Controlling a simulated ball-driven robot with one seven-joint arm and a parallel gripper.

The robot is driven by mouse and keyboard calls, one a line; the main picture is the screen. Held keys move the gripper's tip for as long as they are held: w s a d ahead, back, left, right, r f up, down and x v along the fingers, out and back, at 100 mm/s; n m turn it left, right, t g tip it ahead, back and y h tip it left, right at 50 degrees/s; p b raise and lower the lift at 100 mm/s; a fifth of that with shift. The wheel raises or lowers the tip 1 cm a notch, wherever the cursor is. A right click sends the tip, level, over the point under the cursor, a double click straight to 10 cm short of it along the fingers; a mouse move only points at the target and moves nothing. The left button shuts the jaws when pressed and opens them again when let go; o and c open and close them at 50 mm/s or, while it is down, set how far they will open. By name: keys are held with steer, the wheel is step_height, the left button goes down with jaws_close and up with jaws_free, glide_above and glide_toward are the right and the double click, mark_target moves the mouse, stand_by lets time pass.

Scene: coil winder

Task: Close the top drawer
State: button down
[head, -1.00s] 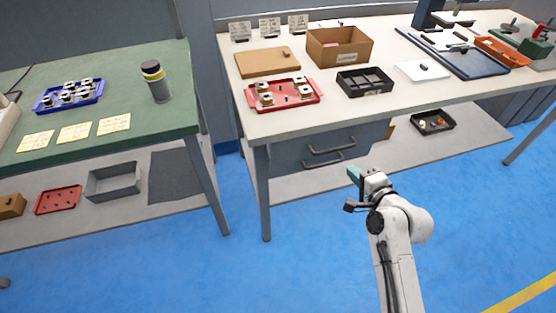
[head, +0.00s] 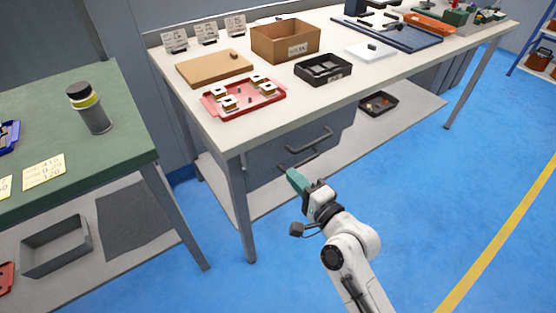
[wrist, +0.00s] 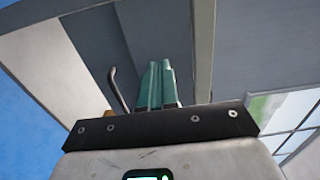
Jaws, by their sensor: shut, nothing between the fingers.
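A grey drawer unit (head: 268,158) hangs under the white-topped bench. Two dark bar handles show on it, an upper one (head: 310,140) and a lower one (head: 298,161). I cannot tell from this angle how far the top drawer stands out. My gripper (head: 290,172) has green fingers, shut and empty, near the left end of the lower handle in the head view; contact cannot be told. In the wrist view the shut fingers (wrist: 158,68) point toward grey panels, with one dark handle (wrist: 120,90) just left of them.
The bench (head: 215,128) holds a red tray (head: 216,110) of coils, a cardboard box (head: 265,43) and a black tray (head: 341,73). Its front leg (head: 243,210) stands left of my gripper. A black bin (head: 379,108) sits on the lower shelf.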

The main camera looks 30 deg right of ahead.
mark_target(273, 153)
steer(key=w, duration=0.7)
steer(key=shift+w, duration=0.15)
steer(key=w, duration=0.4)
steer(key=shift+a, duration=0.1)
steer(key=shift+w+a+r, duration=0.1)
steer(key=shift+w+r, duration=0.05)
stand_by(0.3)
